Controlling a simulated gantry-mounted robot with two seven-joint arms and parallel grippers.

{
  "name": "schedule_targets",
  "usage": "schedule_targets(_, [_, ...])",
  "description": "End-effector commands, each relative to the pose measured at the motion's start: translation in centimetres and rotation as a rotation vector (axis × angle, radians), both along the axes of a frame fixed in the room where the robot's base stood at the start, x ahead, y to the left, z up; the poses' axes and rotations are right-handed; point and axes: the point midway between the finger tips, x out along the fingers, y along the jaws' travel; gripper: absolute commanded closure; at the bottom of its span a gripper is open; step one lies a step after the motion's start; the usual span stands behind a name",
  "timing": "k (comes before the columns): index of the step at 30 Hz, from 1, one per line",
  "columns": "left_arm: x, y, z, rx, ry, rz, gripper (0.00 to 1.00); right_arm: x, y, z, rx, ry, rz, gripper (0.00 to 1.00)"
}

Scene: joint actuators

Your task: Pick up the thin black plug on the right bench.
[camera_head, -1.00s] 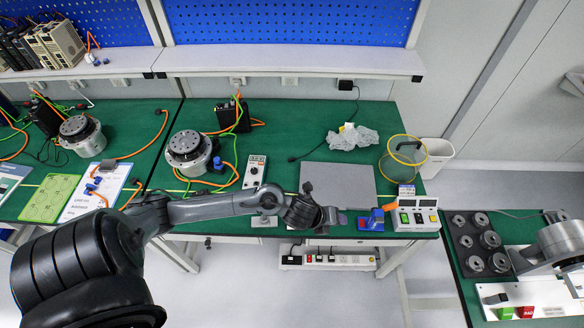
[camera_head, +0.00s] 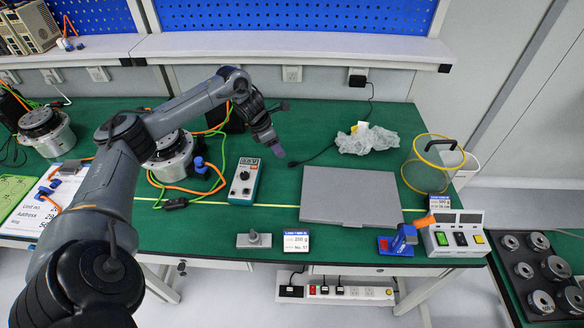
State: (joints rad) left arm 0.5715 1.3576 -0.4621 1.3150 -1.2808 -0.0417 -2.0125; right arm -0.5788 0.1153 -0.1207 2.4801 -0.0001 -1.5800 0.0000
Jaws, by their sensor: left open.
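The thin black plug (camera_head: 293,164) lies on the green mat of the right bench (camera_head: 285,215), left of the grey closed laptop-like panel. Its black cable (camera_head: 333,142) runs back to a black adapter (camera_head: 358,78) in the wall strip. My left gripper (camera_head: 277,150) reaches in from the left over the bench. Its fingertips point down toward the plug, just up and left of it, and look apart from it. The gripper is open with nothing seen in it. The exact height above the mat is hard to tell. My right gripper is out of view.
A grey panel (camera_head: 350,195) lies right of the plug. A handheld meter (camera_head: 243,183) and a motor (camera_head: 170,157) with orange cables stand to the left. Crumpled clear plastic (camera_head: 367,140) and a yellow-rimmed bin (camera_head: 430,176) are at the right. Mat around the plug is mostly clear.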

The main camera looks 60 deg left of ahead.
Motion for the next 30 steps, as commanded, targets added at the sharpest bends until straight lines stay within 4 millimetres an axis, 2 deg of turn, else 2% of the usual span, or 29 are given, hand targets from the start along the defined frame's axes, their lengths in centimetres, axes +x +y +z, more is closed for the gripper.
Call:
schedule_targets(1, [0.4, -0.2, -0.9, -0.004, -0.001, -0.002, 0.53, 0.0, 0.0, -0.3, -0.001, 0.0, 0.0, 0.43])
schedule_targets(6, [1.2, -0.4, -2.9, -0.003, -0.001, 0.0, 0.53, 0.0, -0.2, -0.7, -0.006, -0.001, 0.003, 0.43])
schedule_targets(14, [1.9, -0.5, -4.1, -0.002, -0.002, 0.001, 0.53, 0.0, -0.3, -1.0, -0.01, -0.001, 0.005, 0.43])
schedule_targets(24, [3.9, -0.8, -7.6, -0.002, -0.002, 0.001, 0.53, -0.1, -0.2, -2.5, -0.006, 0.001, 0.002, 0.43])
schedule_targets(30, [4.2, -0.9, -8.3, 0.001, 0.0, 0.0, 0.53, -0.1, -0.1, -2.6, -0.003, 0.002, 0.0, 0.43])
